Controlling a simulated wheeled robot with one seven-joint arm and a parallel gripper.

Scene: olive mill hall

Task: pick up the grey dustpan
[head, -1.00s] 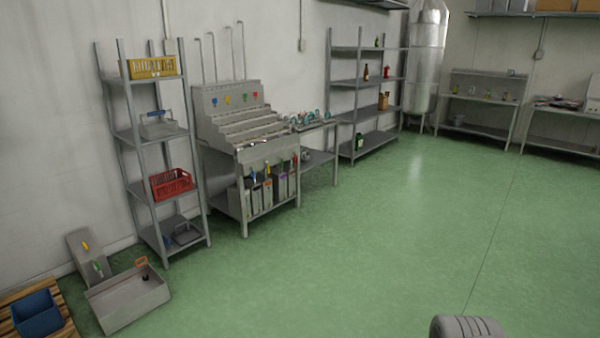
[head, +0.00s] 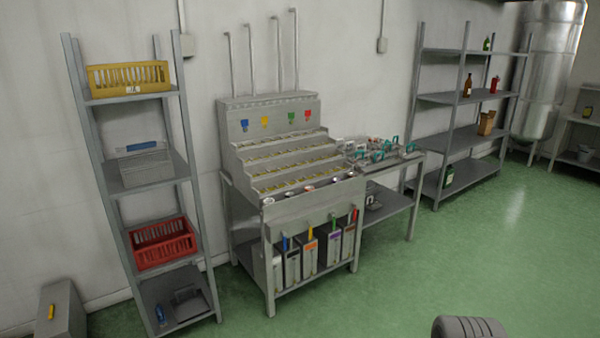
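A dark grey, flat object with a raised edge, which looks like the grey dustpan (head: 190,305), lies on the bottom shelf of the narrow metal rack (head: 203,240) at the left. A small blue item (head: 160,314) stands to its left on the same shelf. The dustpan is small in view and its handle is hard to make out. My gripper is not in view; only a rounded grey part, likely of my own arm, shows at the bottom edge.
Green floor (head: 400,290) in front is clear.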

